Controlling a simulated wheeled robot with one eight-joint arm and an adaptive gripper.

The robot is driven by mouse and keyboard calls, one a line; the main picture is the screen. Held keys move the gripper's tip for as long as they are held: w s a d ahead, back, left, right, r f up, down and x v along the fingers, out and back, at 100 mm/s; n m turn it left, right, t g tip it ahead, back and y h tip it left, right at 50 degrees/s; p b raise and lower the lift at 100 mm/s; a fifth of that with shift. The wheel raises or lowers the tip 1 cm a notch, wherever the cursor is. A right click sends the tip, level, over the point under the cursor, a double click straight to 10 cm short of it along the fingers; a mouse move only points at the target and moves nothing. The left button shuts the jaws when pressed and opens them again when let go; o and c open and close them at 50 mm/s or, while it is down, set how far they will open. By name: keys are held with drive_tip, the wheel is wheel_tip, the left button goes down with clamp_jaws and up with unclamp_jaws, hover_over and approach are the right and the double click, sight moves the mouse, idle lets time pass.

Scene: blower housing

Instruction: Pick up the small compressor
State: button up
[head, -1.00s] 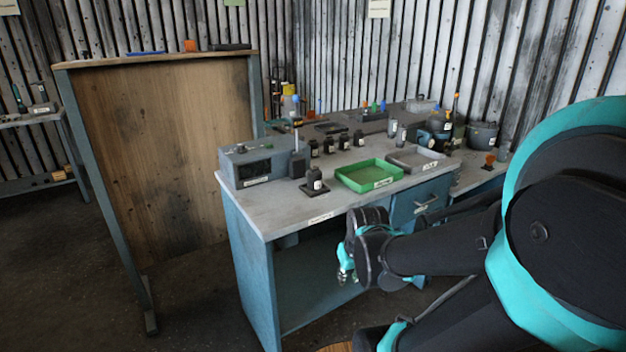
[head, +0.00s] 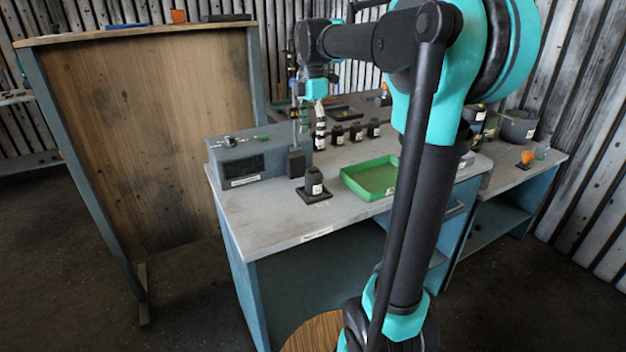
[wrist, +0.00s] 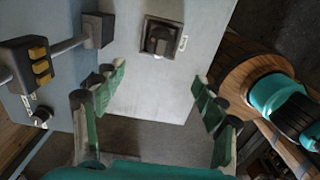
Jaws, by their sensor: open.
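A small dark unit with a white label, which I take to be the small compressor (head: 314,181), stands on a dark square pad (head: 314,195) near the bench's front left. In the wrist view the unit (wrist: 159,40) shows from above, at the top centre. My gripper (head: 320,112) points down over the bench, behind and above the unit in the head view. In the wrist view my gripper (wrist: 158,78) has its green fingers spread wide with nothing between them. The unit lies beyond the fingertips, apart from them.
A grey box (head: 245,160) stands left of the unit, with a post beside it. A green tray (head: 372,180) is to the right, partly behind my arm. Several black bottles (head: 355,132) stand behind. A wooden panel (head: 150,130) rises at the left.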

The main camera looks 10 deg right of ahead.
sight(312, 170)
wheel_tip(312, 170, down, 12)
drive_tip(key=shift+r, duration=0.15)
drive_tip(key=shift+d+f, duration=0.15)
drive_tip(key=shift+f, duration=1.15)
drive_tip(key=shift+d+f, duration=0.15)
drive_tip(key=shift+f, duration=1.15)
drive_tip(key=shift+c, duration=0.4)
clamp_jaws()
